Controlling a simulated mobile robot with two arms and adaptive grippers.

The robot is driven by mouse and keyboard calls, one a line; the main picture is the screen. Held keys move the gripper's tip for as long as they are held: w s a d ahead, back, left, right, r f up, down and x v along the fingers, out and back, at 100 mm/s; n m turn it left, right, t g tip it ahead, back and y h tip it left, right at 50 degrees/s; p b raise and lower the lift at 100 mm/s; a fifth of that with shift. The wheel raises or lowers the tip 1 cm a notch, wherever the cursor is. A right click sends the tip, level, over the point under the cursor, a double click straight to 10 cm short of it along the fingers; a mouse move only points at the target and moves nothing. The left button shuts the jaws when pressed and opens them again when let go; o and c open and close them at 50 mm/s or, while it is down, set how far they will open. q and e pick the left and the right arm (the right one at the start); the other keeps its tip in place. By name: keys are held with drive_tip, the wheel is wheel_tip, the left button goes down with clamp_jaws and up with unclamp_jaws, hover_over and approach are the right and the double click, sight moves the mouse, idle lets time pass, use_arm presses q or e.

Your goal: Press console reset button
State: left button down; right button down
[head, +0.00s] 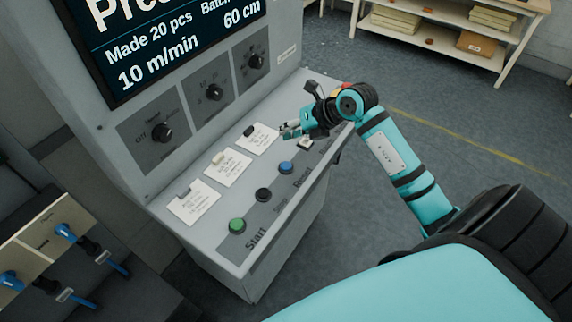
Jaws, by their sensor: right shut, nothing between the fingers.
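The console (190,250) has a sloped shelf with a row of buttons. A green button (237,225) sits above the word Start, then a black button (263,194), then the blue button (286,168) beside the word Reset. My right gripper (287,131) is shut and empty. It is over the shelf's far part, beyond the blue button in the picture and apart from it, close to the farthest paper card. The blue button is in clear view. My left gripper is not in view.
Three paper cards (194,203) lie along the shelf behind the buttons. Rotary knobs (162,132) and a screen (170,35) are on the upright panel. Another control (305,143) is partly behind my right gripper. A wooden rack (450,52) with boxes stands at the back.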

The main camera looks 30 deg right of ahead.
drive_tip(key=b, duration=0.6)
hover_over(288, 163)
wheel_tip(288, 163, down, 7)
drive_tip(key=shift+f, duration=0.2)
drive_tip(key=shift+a+f, duration=0.1)
drive_tip(key=shift+f, duration=0.55)
drive_tip(key=shift+f+b, duration=0.1)
drive_tip(key=shift+b, duration=0.2)
drive_tip(key=shift+f, duration=0.3)
drive_tip(key=shift+f+b, duration=0.5)
idle(0.9)
drive_tip(key=shift+r+p, duration=0.8)
drive_tip(key=shift+r, duration=0.15)
